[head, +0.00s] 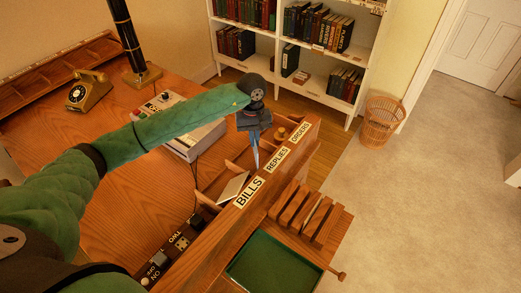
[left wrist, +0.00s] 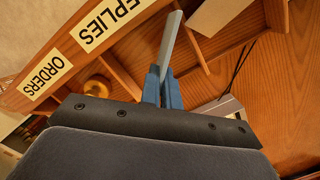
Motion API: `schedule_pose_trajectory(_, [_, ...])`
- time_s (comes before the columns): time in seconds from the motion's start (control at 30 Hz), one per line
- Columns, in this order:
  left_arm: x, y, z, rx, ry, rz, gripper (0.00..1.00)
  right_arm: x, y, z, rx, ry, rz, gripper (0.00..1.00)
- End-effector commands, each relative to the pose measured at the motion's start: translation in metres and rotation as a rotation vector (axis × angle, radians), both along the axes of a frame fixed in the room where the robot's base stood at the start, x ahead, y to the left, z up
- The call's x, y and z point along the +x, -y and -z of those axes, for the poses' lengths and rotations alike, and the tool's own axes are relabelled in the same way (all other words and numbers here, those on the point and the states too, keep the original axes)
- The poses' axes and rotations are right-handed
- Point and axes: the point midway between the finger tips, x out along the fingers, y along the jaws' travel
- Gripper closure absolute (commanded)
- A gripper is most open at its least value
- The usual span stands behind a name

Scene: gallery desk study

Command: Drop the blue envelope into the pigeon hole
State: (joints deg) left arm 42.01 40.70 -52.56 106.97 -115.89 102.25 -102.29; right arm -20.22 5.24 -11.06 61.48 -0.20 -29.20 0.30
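My left gripper (head: 254,128) is shut on a thin, pale blue-grey piece, seen nearly edge-on, which I take as the blue envelope (head: 256,157). It points down over the row of wooden pigeon holes (head: 310,135), by the REPLIES label (head: 277,160). I cannot tell whether its lower edge is inside a compartment. The left wrist view shows the envelope (left wrist: 170,45) between the blue fingers (left wrist: 161,88), near the REPLIES label (left wrist: 110,18). A pale envelope (head: 234,186) leans in the compartment behind the BILLS label (head: 248,192). My right gripper is not in view.
The ORDERS label (head: 299,132) is at the far end, with a round wooden object (head: 281,132) behind it. A green-lined tray (head: 275,265) and slotted wooden rack (head: 308,212) are on the near side. A pale machine (head: 190,140) and brass telephone (head: 89,92) stand on the desk.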

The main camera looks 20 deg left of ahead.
Motion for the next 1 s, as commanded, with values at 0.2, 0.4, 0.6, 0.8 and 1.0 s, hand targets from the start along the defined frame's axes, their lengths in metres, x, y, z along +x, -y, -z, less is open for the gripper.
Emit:
schedule_pose_trajectory(0.2, [-0.001, 0.000, 0.023, 0.000, -0.002, -0.001, 1.00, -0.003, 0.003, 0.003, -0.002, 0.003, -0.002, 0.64])
schedule_pose_trajectory(0.4, [-0.001, 0.000, 0.041, 0.000, -0.001, 0.000, 1.00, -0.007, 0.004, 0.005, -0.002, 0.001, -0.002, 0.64])
schedule_pose_trajectory(0.6, [-0.001, 0.000, 0.051, 0.001, 0.000, 0.000, 1.00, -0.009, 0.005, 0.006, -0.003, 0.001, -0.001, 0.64])
schedule_pose_trajectory(0.8, [0.000, 0.000, 0.052, 0.001, 0.000, 0.000, 1.00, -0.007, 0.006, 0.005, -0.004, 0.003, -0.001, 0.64])
schedule_pose_trajectory(1.0, [0.000, 0.000, 0.052, 0.001, 0.000, 0.000, 0.79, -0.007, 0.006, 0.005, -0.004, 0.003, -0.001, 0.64])
